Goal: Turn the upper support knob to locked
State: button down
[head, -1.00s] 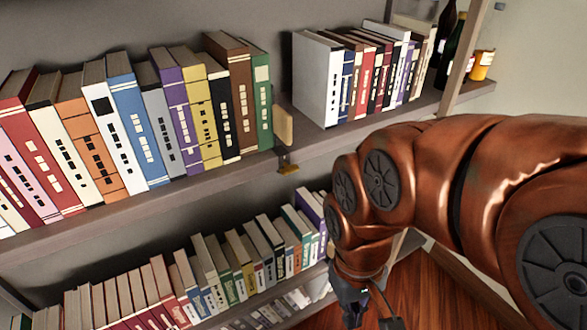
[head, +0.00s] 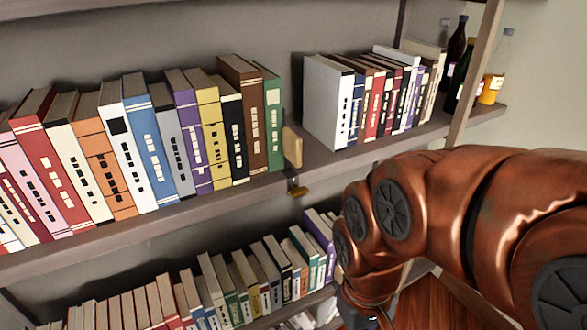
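A small brass-coloured knob (head: 299,190) sits on a dark bracket at the front edge of the upper shelf (head: 150,222), just below a pale wooden block (head: 292,148). I take it to be the upper support knob; it is too small to read its setting. My copper arm reaches in from the right and bends down in front of the shelves. My gripper (head: 362,317) is at the bottom edge, below and right of the knob and apart from it. Only its dark upper part shows; its fingertips are cut off.
Books stand left of the block, ending with a green one (head: 273,120). More books (head: 325,105) stand to its right. Books (head: 255,280) fill the lower shelf.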

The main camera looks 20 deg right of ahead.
aim_at(296, 192)
jog(key=z, duration=0.65)
jog(key=k, duration=0.8)
jog(key=u, duration=1.7)
